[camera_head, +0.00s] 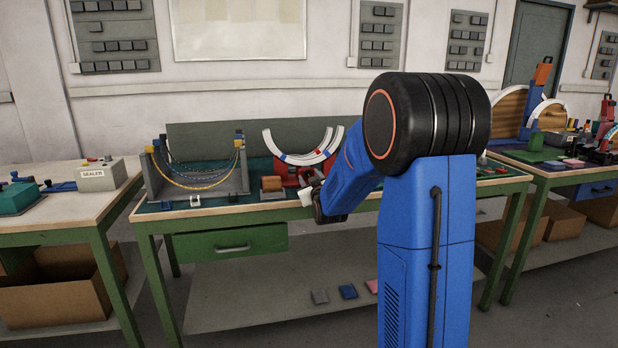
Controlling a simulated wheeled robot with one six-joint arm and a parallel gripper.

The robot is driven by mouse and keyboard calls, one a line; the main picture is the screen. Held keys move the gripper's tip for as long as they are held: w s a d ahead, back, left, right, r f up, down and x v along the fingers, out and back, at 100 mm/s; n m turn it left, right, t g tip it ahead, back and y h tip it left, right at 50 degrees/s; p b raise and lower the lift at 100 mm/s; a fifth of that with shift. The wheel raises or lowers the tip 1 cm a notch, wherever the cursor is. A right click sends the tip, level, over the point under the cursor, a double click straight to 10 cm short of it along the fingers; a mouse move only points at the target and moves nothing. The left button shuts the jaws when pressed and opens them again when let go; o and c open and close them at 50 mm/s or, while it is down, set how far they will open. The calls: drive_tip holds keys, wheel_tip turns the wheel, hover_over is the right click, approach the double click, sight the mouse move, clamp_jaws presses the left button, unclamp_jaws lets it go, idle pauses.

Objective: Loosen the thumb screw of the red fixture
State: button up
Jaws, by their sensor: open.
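The red fixture (283,171) stands on the middle workbench and carries white curved arcs (300,158) with small coloured marks. A brown block (271,184) sits at its lower left. I cannot make out a thumb screw; my gripper and arm cover part of the fixture's right side. My gripper (309,197) is at the bench's front edge, just in front and to the lower right of the red fixture. It is open, small in the picture and partly hidden by my arm. I see nothing held in it, and cannot tell whether it touches the fixture.
A grey stand (160,178) with hanging yellow and blue strands is left of the fixture. A grey box marked SEALER (103,174) sits on the left bench. More arc fixtures (512,105) stand on the right bench. A green drawer (230,243) is under the middle bench.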

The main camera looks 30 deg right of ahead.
drive_tip(key=v, duration=1.5)
drive_tip(key=shift+s, duration=0.4)
drive_tip(key=shift+a, duration=0.15)
drive_tip(key=w+d+m, duration=0.1)
drive_tip(key=w, duration=0.4)
drive_tip(key=w+d+m, duration=0.2)
drive_tip(key=w, duration=0.4)
drive_tip(key=w+d+m, duration=0.1)
drive_tip(key=w, duration=0.4)
drive_tip(key=shift+w+d+r, duration=0.15)
drive_tip(key=shift+d, duration=0.25)
drive_tip(key=shift+c, duration=0.2)
clamp_jaws()
